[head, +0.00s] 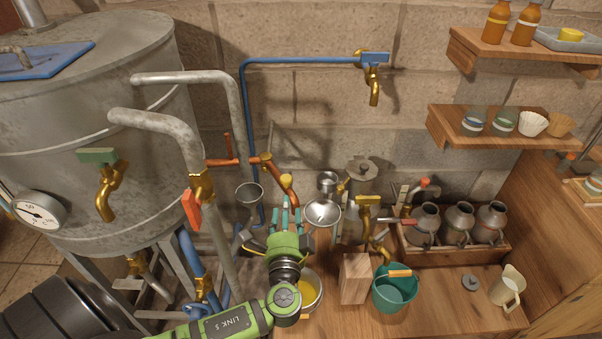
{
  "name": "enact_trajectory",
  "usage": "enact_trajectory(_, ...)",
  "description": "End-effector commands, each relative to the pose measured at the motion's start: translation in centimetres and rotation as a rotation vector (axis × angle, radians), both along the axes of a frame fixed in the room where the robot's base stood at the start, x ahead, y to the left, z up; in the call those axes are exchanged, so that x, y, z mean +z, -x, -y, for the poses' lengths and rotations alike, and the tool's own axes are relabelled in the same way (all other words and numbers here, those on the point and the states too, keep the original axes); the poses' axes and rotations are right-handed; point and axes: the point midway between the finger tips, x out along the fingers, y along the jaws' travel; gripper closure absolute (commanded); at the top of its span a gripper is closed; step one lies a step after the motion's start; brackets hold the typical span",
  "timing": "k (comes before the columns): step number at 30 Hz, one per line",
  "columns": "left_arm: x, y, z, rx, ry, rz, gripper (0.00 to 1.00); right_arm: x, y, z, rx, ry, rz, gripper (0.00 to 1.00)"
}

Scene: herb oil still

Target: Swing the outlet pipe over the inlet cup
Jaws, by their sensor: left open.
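I cannot tell which is the inlet cup. The pipe's end appears over neither. My left gripper (285,217) is open, its teal fingers pointing up the picture, between the two cups. Whether it touches the pipe is unclear. My right gripper is not in view.
A large metal still (90,130) with thick grey pipes fills the left. Right of my gripper are a brass tap (368,202), a wooden block (356,278) and a green bucket (394,290). A bowl of yellow liquid (306,285) is partly hidden by my arm.

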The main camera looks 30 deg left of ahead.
Motion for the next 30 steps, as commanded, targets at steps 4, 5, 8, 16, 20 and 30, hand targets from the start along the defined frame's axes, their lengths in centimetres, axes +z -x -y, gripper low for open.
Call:
enact_trajectory(4, 0.3, -2.1, -1.3, 0.002, -0.004, 0.0, 0.54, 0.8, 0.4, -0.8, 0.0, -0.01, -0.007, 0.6)
enact_trajectory(5, 0.3, -2.6, -1.7, 0.003, -0.003, 0.001, 0.54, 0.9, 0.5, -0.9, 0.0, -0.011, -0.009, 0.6)
enact_trajectory(8, 0.3, -4.4, -2.8, 0.002, -0.003, -0.001, 0.54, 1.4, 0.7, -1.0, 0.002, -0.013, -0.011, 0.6)
enact_trajectory(16, 0.0, -8.4, -5.1, 0.0, -0.002, -0.003, 0.54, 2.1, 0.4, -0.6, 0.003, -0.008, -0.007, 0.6)
enact_trajectory(20, -0.1, -9.3, -5.7, 0.001, 0.001, -0.004, 0.54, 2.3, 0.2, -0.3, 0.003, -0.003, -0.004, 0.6)
enact_trajectory(30, -0.2, -9.7, -6.0, 0.0, 0.002, -0.005, 0.54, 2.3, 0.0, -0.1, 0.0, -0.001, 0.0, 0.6)
